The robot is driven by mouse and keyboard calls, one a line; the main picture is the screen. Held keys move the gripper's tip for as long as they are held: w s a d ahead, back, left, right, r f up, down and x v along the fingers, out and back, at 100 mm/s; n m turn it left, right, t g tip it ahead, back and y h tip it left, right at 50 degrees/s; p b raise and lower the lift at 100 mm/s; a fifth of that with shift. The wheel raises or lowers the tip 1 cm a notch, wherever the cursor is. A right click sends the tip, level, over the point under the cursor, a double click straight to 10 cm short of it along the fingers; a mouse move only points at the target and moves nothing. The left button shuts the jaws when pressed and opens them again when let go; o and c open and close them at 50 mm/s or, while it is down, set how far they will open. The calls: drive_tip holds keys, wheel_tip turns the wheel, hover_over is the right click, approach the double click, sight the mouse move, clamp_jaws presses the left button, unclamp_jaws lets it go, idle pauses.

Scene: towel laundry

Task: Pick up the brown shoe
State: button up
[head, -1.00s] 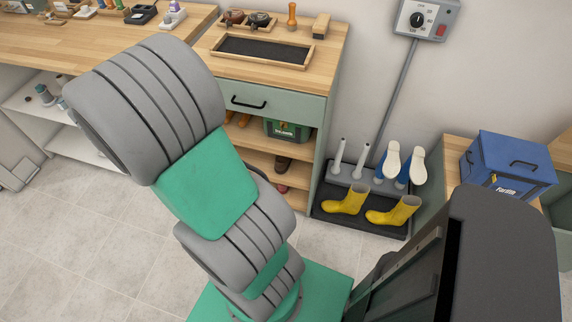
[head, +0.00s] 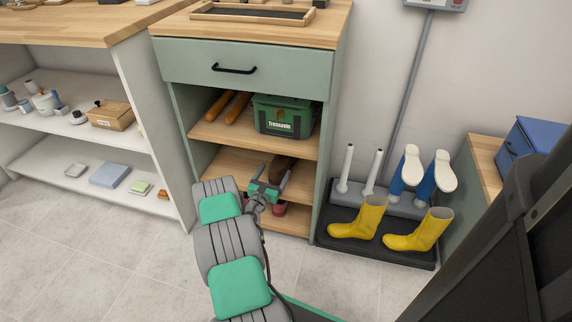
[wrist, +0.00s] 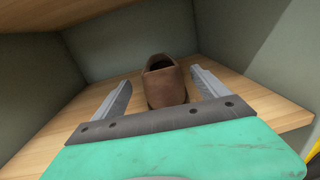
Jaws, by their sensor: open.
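The brown shoe (wrist: 164,88) stands on a wooden shelf, its opening at the far end in the wrist view. It also shows in the head view (head: 281,168), partly hidden by my gripper. My gripper (wrist: 162,82) is open, with one finger to the left of the shoe and one to the right, both apart from it. In the head view my gripper (head: 271,177) reaches in at the front of the middle shelf.
The shelf (head: 222,163) has side walls and a shelf above holding a green box (head: 286,117) and orange rolls (head: 227,105). Reddish footwear (head: 279,209) sits on the shelf below. Yellow boots (head: 359,219) stand on a dark tray to the right.

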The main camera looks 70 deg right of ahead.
sight(279, 164)
drive_tip(key=d+b, duration=0.2)
drive_tip(key=d, duration=0.2)
drive_tip(key=shift+d+f, duration=0.1)
drive_tip(key=shift+d, duration=0.45)
drive_tip(key=shift+c, duration=0.6)
drive_tip(key=shift+w+r, duration=0.1)
drive_tip(key=shift+r, duration=0.1)
clamp_jaws()
